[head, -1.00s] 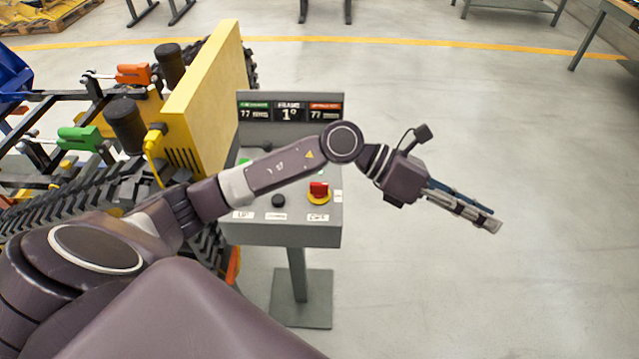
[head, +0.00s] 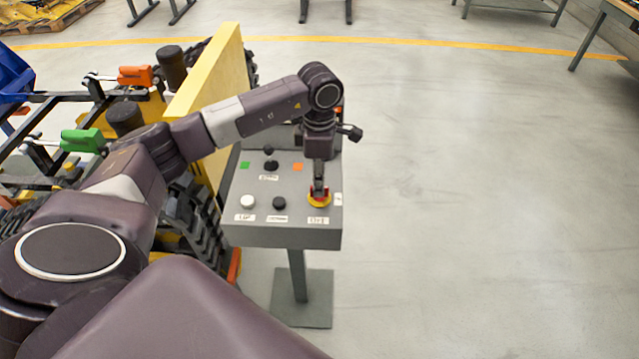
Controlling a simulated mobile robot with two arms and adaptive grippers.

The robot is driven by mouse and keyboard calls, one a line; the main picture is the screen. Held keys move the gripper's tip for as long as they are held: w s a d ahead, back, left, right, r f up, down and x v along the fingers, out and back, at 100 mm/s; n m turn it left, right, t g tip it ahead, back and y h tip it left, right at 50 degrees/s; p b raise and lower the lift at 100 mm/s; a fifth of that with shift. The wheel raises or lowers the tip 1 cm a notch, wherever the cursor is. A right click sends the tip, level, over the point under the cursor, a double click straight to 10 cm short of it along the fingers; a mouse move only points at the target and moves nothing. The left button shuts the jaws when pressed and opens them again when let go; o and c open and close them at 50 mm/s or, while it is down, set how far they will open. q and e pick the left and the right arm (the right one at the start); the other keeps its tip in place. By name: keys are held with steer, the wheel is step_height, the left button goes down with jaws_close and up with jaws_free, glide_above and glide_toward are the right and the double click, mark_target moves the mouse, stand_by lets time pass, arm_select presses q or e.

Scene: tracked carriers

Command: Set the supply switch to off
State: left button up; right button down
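The supply switch, a red rotary handle on a yellow round base (head: 319,201), sits at the right front of the grey control panel (head: 285,232). A white label is in front of it, its print too small to read surely. My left gripper (head: 319,188) points straight down at the switch, its fingers over the red handle and hiding most of it. The fingers show edge-on, so I cannot tell whether they are open or closed around the handle, nor how the handle is turned. My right gripper is not in view.
The panel also bears a white button (head: 248,202), a black button (head: 279,203) and a small black lever (head: 270,165). My arm hides most of the display behind. A tracked machine with a yellow plate (head: 232,60) stands left. The floor at right is clear.

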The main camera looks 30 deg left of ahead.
arm_select(q)
steer(key=shift+f, duration=1.3)
jaws_close()
